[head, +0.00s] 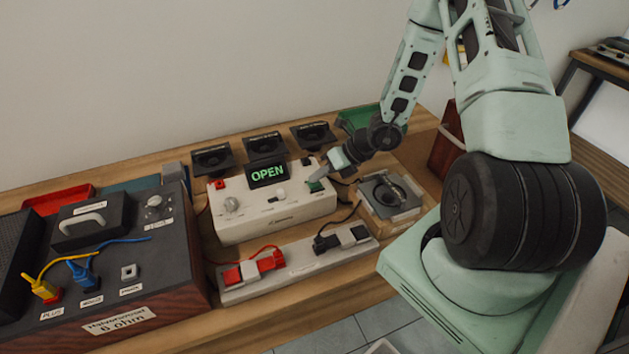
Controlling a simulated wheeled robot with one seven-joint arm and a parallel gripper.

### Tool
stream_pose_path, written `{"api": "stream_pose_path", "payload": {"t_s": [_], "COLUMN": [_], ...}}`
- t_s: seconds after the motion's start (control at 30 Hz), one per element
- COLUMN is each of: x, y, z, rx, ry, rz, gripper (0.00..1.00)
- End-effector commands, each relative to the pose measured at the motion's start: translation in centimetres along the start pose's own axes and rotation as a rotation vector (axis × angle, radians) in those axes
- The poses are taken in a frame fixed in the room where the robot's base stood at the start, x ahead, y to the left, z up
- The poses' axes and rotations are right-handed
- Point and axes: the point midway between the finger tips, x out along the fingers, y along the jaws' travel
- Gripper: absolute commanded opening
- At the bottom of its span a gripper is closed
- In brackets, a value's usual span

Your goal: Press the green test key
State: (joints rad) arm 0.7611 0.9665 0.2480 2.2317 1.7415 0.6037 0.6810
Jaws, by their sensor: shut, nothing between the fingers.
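The green test key (315,187) sits near the right end of the top of a white tester box (272,222). The tester's black display (267,173) reads "OPEN" in green. My gripper (319,177) is shut and empty, with its tips right at the green key from above. I cannot tell whether the tips touch the key or stay just above it. The fingers partly hide the key.
Several black speaker-like units (212,159) stand behind the tester. A white strip (300,274) with red and black clips lies in front. A dark box with plugs (95,275) stands left, a metal fixture (388,196) right, a green tray (357,118) behind.

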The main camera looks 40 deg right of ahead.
Motion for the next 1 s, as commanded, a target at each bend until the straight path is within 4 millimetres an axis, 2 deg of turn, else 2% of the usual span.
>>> {"api": "stream_pose_path", "payload": {"t_s": [0.37,0.77,1.0], "x": [-1.3,-1.4,-2.8], "y": [0.9,1.0,2.0], "z": [0.9,1.0,2.0], "rx": [0.000,0.000,-0.001], "ry": [0.001,0.000,0.000], "rz": [0.000,0.000,0.000], "gripper": [0.00,0.00,0.00]}}
